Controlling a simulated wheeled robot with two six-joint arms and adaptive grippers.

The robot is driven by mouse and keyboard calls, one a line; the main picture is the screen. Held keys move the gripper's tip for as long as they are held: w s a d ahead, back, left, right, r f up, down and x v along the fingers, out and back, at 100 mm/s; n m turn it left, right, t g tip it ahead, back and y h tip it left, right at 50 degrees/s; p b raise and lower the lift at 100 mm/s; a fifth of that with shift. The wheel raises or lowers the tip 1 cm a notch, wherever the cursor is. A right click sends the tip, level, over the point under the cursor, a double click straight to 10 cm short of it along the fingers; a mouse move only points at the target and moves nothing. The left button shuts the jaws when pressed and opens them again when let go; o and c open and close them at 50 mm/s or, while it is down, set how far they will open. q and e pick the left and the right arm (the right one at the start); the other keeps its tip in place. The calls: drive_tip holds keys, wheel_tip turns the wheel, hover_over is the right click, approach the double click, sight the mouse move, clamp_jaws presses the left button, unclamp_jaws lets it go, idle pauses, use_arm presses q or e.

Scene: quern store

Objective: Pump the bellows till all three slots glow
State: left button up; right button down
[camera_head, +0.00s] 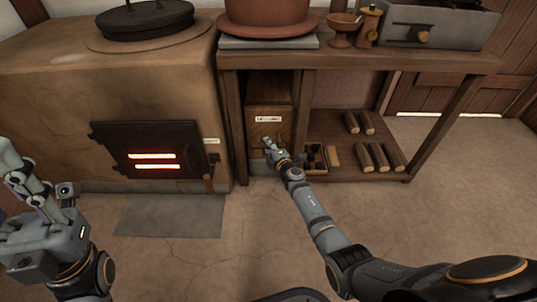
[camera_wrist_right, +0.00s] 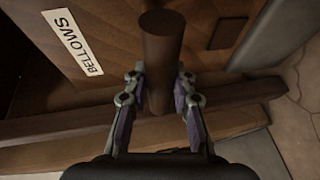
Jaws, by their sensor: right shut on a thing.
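The bellows (camera_head: 269,97) is a wooden box under the table, with a white label on its front. The label reads BELLOWS in the right wrist view (camera_wrist_right: 78,42). My right gripper (camera_head: 271,148) is at the box's front, shut on the bellows handle (camera_wrist_right: 162,45), a dark round wooden bar between its fingers. The stove door (camera_head: 122,146) is dark, with two slots (camera_head: 153,156) glowing orange-red; I cannot make out a third glowing one. My left gripper (camera_head: 22,172) is at the left edge, away from the bellows; its fingertips are unclear.
The clay stove (camera_head: 60,95) stands left of the wooden table (camera_head: 345,62). Several logs (camera_head: 365,158) and a small tray (camera_head: 315,158) lie on the lower shelf. A grey slab (camera_head: 170,216) lies before the stove. The floor at right is clear.

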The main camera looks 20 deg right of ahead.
drive_tip(key=c, duration=1.1)
unclamp_jaws()
drive_tip(key=shift+s, duration=0.15)
drive_tip(key=a+v, duration=0.1)
drive_tip(key=v, duration=0.6)
drive_tip(key=shift+d, duration=0.5)
drive_tip(key=shift+s, duration=0.15)
